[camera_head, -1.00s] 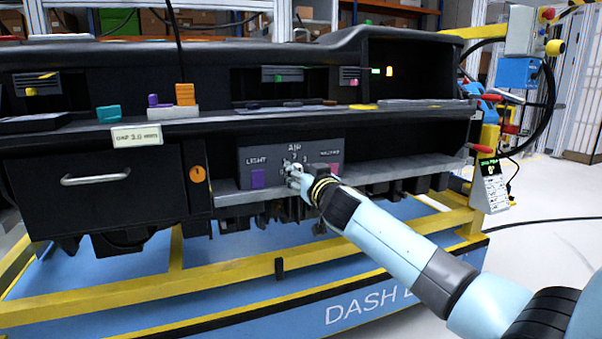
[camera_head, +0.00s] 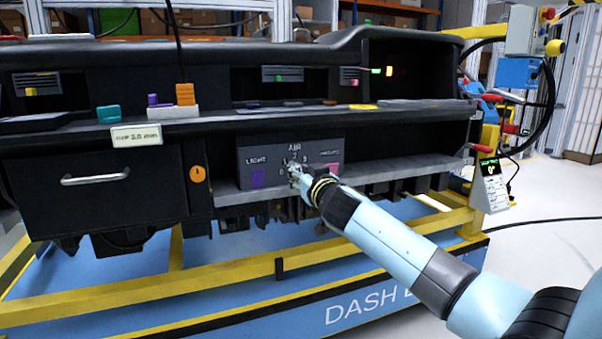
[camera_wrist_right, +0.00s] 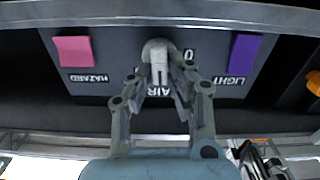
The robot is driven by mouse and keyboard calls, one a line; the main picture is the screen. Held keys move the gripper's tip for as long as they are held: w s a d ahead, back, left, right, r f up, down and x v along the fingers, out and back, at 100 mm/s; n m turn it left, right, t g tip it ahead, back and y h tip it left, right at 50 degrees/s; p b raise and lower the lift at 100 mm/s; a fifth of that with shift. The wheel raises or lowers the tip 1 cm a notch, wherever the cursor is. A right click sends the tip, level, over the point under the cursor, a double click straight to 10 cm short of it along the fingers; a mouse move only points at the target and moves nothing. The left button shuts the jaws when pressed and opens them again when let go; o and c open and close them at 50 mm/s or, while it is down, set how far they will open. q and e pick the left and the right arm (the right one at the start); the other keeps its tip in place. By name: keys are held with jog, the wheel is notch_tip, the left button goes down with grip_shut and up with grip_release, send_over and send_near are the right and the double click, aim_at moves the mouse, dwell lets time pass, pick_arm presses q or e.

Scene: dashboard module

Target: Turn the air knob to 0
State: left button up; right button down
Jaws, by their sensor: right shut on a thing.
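The air knob (camera_wrist_right: 157,52) is a grey round knob with a pale pointer bar, seen in the right wrist view on the dark control panel (camera_wrist_right: 108,82). My right gripper (camera_wrist_right: 158,85) has its fingers on both sides of the bar and is shut on it. In the head view my right gripper (camera_head: 295,174) covers most of the knob below the AIR label and its digits. The digit 0 (camera_wrist_right: 188,55) shows beside the knob in the wrist view. The pointer's exact setting is hard to read. My left gripper is not in view.
A purple LIGHT button (camera_head: 257,179) and a pink HAZARD button (camera_head: 332,169) flank the knob. A ledge (camera_head: 232,197) runs below the panel. A drawer with a handle (camera_head: 95,179) and an orange round knob (camera_head: 197,174) are at left.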

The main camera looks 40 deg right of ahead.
jog(key=shift+w+a+f+n+p, duration=0.1)
jog(key=shift+a+f+n+p, duration=0.1)
jog(key=shift+n, duration=2.65)
jog(key=shift+s+a+f+n+p, duration=0.1)
jog(key=shift+a+f+n, duration=0.1)
jog(key=shift+n, duration=2.7)
jog(key=shift+w+a+f+n+p, duration=0.1)
jog(key=shift+f+n+p, duration=0.1)
jog(key=shift+n, duration=2.65)
jog(key=c, duration=1.3)
grip_release()
jog(key=v, duration=1.2)
